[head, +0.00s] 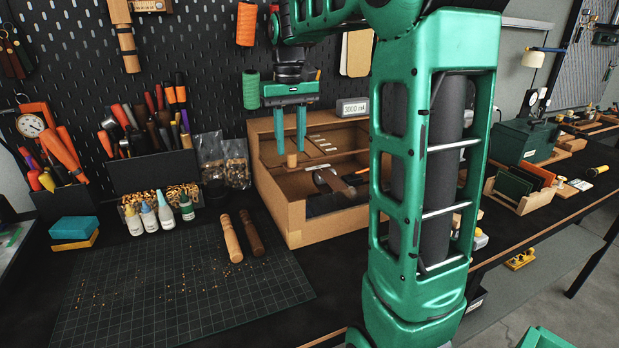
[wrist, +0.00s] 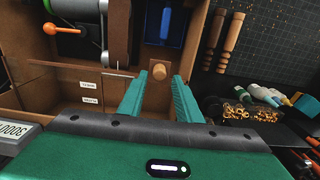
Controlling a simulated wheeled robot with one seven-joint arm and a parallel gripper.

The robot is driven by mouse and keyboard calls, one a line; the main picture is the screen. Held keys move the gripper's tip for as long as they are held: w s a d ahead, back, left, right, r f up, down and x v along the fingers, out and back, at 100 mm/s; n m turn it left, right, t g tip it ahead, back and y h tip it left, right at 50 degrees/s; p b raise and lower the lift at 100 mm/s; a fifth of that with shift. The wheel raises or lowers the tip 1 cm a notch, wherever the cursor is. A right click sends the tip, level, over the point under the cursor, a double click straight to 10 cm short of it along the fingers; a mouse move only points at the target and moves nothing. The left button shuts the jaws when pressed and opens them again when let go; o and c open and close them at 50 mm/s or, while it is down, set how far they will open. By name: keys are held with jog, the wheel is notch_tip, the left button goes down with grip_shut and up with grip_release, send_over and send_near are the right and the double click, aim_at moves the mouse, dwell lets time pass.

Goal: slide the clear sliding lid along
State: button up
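The clear sliding lid is hard to make out; a thin edge line (wrist: 85,66) in the wrist view may be its border. A small wooden knob (head: 292,160) stands at the left of the brown compartment box (head: 277,205), apparently on the lid. The knob also shows in the wrist view (wrist: 159,71). My gripper (head: 290,149) points down over the box, with its two green fingers spread apart. In the wrist view the knob appears between the fingertips, slightly beyond them. I see no contact with it.
The box holds a hammer-like tool (head: 334,184) and dark items. A display (head: 353,108) stands at its back. My arm hides the box's right side.

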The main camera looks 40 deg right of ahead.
notch_tip(320, 180, down, 2)
jog(key=shift+f, duration=0.3)
grip_shut()
jog(key=s+a, duration=0.4)
jog(key=s, duration=1)
jog(key=shift+s+a, duration=0.2)
jog(key=shift+s, duration=0.15)
jog(key=shift+o, duration=0.5)
grip_release()
jog(key=shift+o, duration=0.6)
notch_tip(320, 180, up, 11)
